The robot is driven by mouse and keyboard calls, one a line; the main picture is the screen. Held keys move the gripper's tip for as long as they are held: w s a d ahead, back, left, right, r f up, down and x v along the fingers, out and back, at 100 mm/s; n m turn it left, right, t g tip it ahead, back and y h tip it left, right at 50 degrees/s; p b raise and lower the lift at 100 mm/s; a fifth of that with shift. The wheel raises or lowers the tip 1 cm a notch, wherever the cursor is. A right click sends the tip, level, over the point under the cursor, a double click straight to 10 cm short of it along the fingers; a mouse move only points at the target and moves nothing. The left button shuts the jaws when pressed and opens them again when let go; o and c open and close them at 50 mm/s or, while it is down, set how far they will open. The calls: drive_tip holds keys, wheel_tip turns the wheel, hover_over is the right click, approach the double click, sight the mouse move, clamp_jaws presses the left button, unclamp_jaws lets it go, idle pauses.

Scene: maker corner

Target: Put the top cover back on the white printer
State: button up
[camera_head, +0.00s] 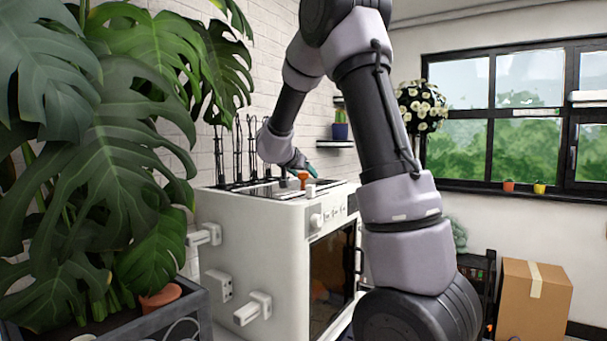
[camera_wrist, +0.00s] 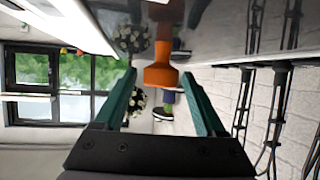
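The white printer (camera_head: 258,255) stands left of centre in the head view, with a dark window in its front. A dark, glossy panel (camera_head: 262,190) lies at its top; it looks like the top cover, but I cannot tell whether it is seated. An orange knob (camera_head: 303,177) stands up from the top, and it also shows in the wrist view (camera_wrist: 159,76). My gripper (camera_head: 302,169) is at the knob. In the wrist view my gripper (camera_wrist: 159,73) has its teal fingers on either side of the knob, open, with a gap visible on each side.
A large leafy plant (camera_head: 95,130) in a dark planter (camera_head: 180,310) crowds the left. Black rods (camera_head: 238,150) stand behind the printer by the brick wall. A cardboard box (camera_head: 534,300) stands at the right under the window (camera_head: 525,115).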

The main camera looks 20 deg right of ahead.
drive_tip(key=shift+r, duration=0.15)
drive_tip(key=shift+s+a+r, duration=0.15)
drive_tip(key=shift+a, duration=0.05)
drive_tip(key=v, duration=1)
drive_tip(key=shift+s+a+r, duration=0.15)
drive_tip(key=shift+s+a, duration=0.05)
drive_tip(key=shift+s, duration=0.05)
drive_tip(key=shift+s+a+r, duration=0.1)
drive_tip(key=shift+s+a, duration=0.1)
drive_tip(key=s+a+r+n+t+y, duration=0.4)
drive_tip(key=s+a+r+t+y, duration=0.15)
drive_tip(key=r+y, duration=0.4)
drive_tip(key=s+f+g, duration=0.2)
drive_tip(key=s+f, duration=0.2)
drive_tip(key=s, duration=0.3)
drive_tip(key=s+f+g+y, duration=0.1)
drive_tip(key=s+f+g, duration=0.2)
drive_tip(key=s+f, duration=0.2)
drive_tip(key=s+f+g, duration=0.2)
drive_tip(key=s+f, duration=0.2)
drive_tip(key=s, duration=0.7)
drive_tip(key=shift+f+n, duration=0.15)
drive_tip(key=shift+n, duration=0.25)
